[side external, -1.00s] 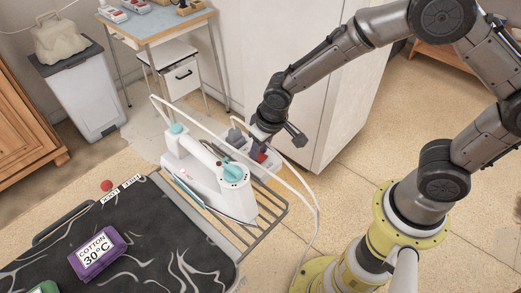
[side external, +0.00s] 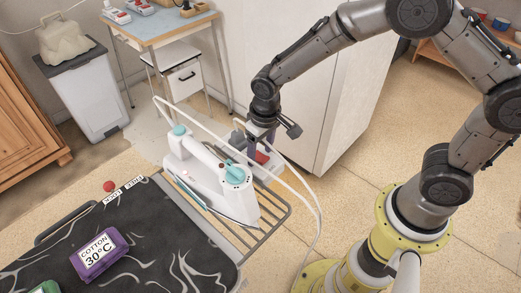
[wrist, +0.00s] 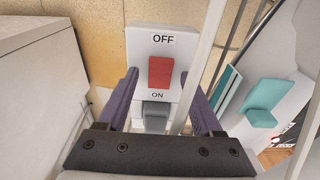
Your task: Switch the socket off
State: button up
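The socket is a white block (wrist: 144,45) with a red rocker switch (wrist: 160,72), marked OFF above it and ON below. A grey part (wrist: 155,112) sits at its near end. In the side view, the red switch (side external: 262,157) shows low behind the iron, partly hidden. My gripper (wrist: 160,76) is open, its two purple fingers apart on either side of the socket's lower half, with nothing between them gripped. In the side view my gripper (side external: 259,138) hangs over the socket, its fingers hard to make out.
A white and teal iron (side external: 205,178) stands on a wire rack close left of the socket. Its white cable (side external: 300,185) loops past my gripper. A white cabinet (side external: 285,75) rises behind.

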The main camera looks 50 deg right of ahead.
notch_tip(320, 180, up, 14)
jog(key=s, duration=0.1)
jog(key=shift+s, duration=0.2)
dwell(0.3)
jog(key=shift+f, duration=0.15)
notch_tip(320, 180, up, 7)
jog(key=m+t, duration=0.1)
jog(key=t, duration=0.1)
send_over(265, 158)
jog(key=s+d, duration=0.2)
jog(key=d, duration=0.1)
jog(key=s+d+r+t, duration=0.1)
jog(key=s+d+r, duration=0.2)
jog(key=s+r, duration=0.1)
jog(key=s+d+f, duration=0.1)
jog(key=s, duration=0.6)
jog(key=s+d+f+n+t, duration=0.1)
jog(key=s+d+f, duration=0.1)
jog(key=s, duration=0.5)
